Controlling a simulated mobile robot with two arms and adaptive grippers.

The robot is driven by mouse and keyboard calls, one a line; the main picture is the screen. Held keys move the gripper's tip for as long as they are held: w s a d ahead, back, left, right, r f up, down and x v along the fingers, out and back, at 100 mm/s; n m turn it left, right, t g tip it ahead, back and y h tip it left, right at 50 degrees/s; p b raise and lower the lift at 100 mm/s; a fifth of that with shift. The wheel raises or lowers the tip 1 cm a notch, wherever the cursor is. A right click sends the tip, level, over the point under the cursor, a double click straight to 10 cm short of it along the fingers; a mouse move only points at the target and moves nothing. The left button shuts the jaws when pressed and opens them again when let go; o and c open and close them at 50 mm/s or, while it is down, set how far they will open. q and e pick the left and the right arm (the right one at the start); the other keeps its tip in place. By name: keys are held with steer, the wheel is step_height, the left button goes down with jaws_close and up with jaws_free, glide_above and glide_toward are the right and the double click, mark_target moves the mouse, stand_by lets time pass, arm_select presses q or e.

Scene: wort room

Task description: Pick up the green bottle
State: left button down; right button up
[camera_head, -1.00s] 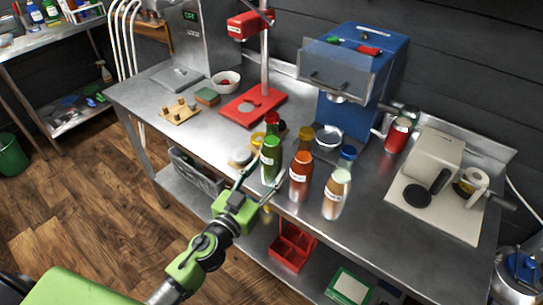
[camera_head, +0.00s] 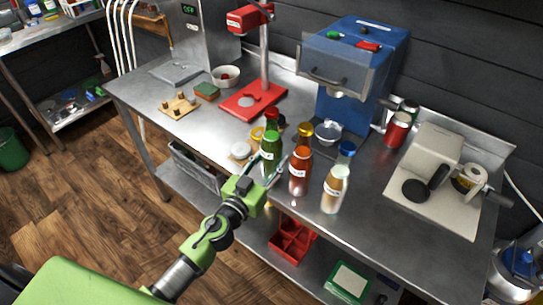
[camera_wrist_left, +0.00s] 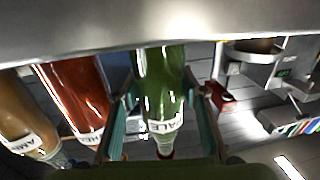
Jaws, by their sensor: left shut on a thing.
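The green bottle (camera_head: 270,150) stands upright near the front edge of the steel bench in the head view. My left gripper (camera_head: 267,172) has a finger on each side of its body and is shut on it. In the left wrist view the green bottle (camera_wrist_left: 162,85), its label ending in "ALE", lies between the two teal fingers of the left gripper (camera_wrist_left: 162,115). I cannot tell whether its base is clear of the bench. My right gripper is in neither view.
A red-brown bottle (camera_head: 299,172) stands close to the right of the green one, with a pale amber bottle (camera_head: 335,190) beyond it. A blue machine (camera_head: 350,75) and a red stand (camera_head: 252,100) are behind.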

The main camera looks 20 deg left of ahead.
mark_target(267, 138)
arm_select(q)
steer(key=shift+r+p, duration=0.6)
steer(key=shift+r, duration=0.6)
steer(key=s+r, duration=0.1)
steer(key=r, duration=0.1)
steer(key=s+a+r+p, duration=0.1)
steer(key=s+r, duration=0.3)
steer(key=r, duration=0.1)
steer(key=shift+a, duration=0.15)
steer(key=s+r+n+y+b, duration=0.2)
steer(key=s+y, duration=0.1)
steer(key=s, duration=0.5)
steer(key=shift+s+a+r, duration=0.2)
steer(key=shift+s+a, duration=0.1)
steer(key=shift+s, duration=0.05)
steer(key=shift+s+f, duration=0.1)
